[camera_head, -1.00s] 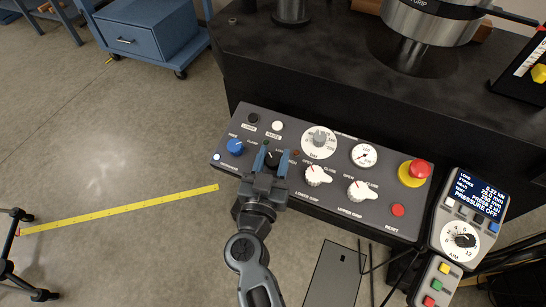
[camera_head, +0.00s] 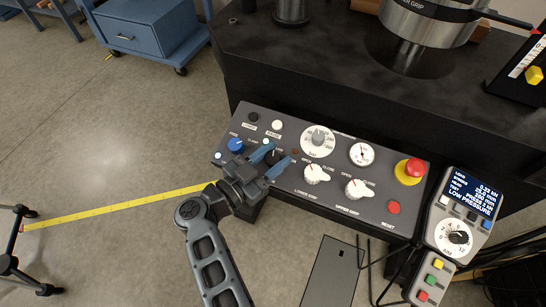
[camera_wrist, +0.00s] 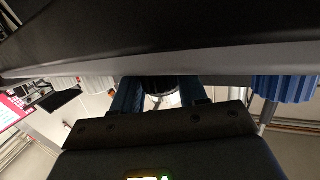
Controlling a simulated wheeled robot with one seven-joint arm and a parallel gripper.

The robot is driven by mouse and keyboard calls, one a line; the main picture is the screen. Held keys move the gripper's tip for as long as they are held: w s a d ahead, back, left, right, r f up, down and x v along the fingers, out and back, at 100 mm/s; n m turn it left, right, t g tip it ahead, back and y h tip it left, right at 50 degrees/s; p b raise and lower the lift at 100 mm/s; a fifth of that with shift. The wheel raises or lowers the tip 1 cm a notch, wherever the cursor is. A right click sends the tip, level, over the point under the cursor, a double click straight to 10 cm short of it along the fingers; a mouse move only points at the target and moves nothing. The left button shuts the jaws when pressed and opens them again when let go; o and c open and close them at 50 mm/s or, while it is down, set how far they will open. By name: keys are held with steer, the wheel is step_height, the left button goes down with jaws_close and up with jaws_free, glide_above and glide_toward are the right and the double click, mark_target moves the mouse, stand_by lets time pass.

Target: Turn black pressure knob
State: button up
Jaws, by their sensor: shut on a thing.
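The black pressure knob (camera_head: 273,157) is on the lower left part of the grey control panel (camera_head: 330,203), mostly hidden by my gripper. My gripper (camera_head: 271,160) is shut on it, with one blue finger on each side, and comes in tilted from the lower left. In the wrist view the two blue fingers stand either side of a dark thing (camera_wrist: 160,83), seemingly the knob. The handheld display (camera_head: 472,195) at the right reads "LOW PRESSURE".
A blue knob (camera_head: 236,145) sits just left of my gripper. White lower grip (camera_head: 316,173) and upper grip (camera_head: 358,189) knobs are to the right. A red emergency button (camera_head: 410,170) stands at the panel's right end. Open floor lies left.

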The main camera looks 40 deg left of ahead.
steer(key=shift+m+g+h+b, duration=0.8)
steer(key=shift+m+h+b, duration=0.3)
steer(key=shift+m+h, duration=0.75)
steer(key=shift+h, duration=0.25)
steer(key=o, duration=1)
steer(key=shift+c, duration=0.2)
steer(key=v, duration=0.7)
steer(key=shift+s+a+b, duration=0.2)
steer(key=shift+s+b, duration=0.15)
steer(key=shift+b, duration=0.05)
